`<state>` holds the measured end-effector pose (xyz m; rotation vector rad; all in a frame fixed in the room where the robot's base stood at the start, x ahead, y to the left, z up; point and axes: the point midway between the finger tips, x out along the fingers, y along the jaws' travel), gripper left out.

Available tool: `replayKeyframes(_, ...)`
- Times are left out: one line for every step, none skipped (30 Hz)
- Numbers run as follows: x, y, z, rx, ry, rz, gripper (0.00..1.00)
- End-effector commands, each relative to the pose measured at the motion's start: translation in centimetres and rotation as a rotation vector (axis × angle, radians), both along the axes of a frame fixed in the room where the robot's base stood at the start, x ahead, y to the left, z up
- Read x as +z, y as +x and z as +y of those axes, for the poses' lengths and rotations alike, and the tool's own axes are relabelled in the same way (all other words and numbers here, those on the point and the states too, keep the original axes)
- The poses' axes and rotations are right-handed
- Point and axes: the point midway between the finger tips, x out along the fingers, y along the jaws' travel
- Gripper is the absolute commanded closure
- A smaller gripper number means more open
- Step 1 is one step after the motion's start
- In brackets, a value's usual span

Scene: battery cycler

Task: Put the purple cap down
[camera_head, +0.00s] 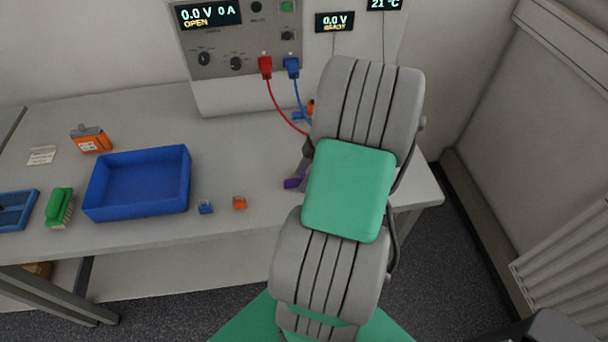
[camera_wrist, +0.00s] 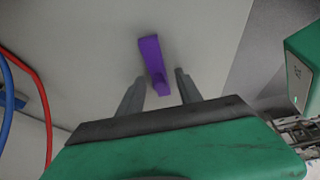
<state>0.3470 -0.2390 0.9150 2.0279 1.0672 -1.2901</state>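The purple cap (camera_head: 294,183) is on the bench top at the front right, just left of my arm. In the wrist view, the purple cap (camera_wrist: 150,52) lies ahead of my gripper (camera_wrist: 159,76), with its near end between the two fingers. The fingers are apart, with a visible gap on each side of the cap, so the gripper is open. The cap appears to rest on the pale bench surface. In the head view my arm hides most of the gripper.
A small orange cap (camera_head: 240,203) and a small blue cap (camera_head: 205,207) stand left of the purple cap. A blue tray (camera_head: 137,214), green brush (camera_head: 60,207) and orange pack (camera_head: 91,139) are further left. Red (camera_head: 272,95) and blue (camera_head: 297,95) cables hang from the cycler (camera_head: 215,62) behind.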

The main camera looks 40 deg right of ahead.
Motion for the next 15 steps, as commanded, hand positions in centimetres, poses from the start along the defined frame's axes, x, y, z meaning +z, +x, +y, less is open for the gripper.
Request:
replayKeyframes(0.0,0.0,0.0,0.000,0.000,0.000,0.58)
replayKeyframes(0.0,0.0,0.0,0.000,0.000,0.000,0.58)
replayKeyframes(0.0,0.0,0.0,0.000,0.000,0.000,0.58)
replayKeyframes(0.0,0.0,0.0,0.000,0.000,0.000,0.58)
replayKeyframes(0.1,0.0,0.0,0.000,0.000,0.000,0.58)
replayKeyframes(0.2,0.0,0.0,0.000,0.000,0.000,0.58)
replayKeyframes(0.5,0.0,0.0,0.000,0.000,0.000,0.58)
replayKeyframes(0.5,0.0,-0.1,-0.001,-0.001,-0.002,0.58)
replayKeyframes(0.9,-0.2,-0.4,-0.002,-0.002,-0.001,0.58)
replayKeyframes(1.3,-0.3,-0.6,-0.003,-0.003,-0.002,0.58)
replayKeyframes(1.8,-0.4,-0.8,-0.002,-0.004,-0.003,0.58)
replayKeyframes(2.6,-0.7,-1.2,-0.003,-0.006,-0.003,0.58)
replayKeyframes(3.4,-0.8,-1.5,-0.003,-0.005,-0.002,0.58)
replayKeyframes(4.1,-1.0,-1.7,-0.003,-0.006,-0.004,0.58)
replayKeyframes(5.1,-1.3,-2.1,-0.003,-0.005,-0.002,0.58)
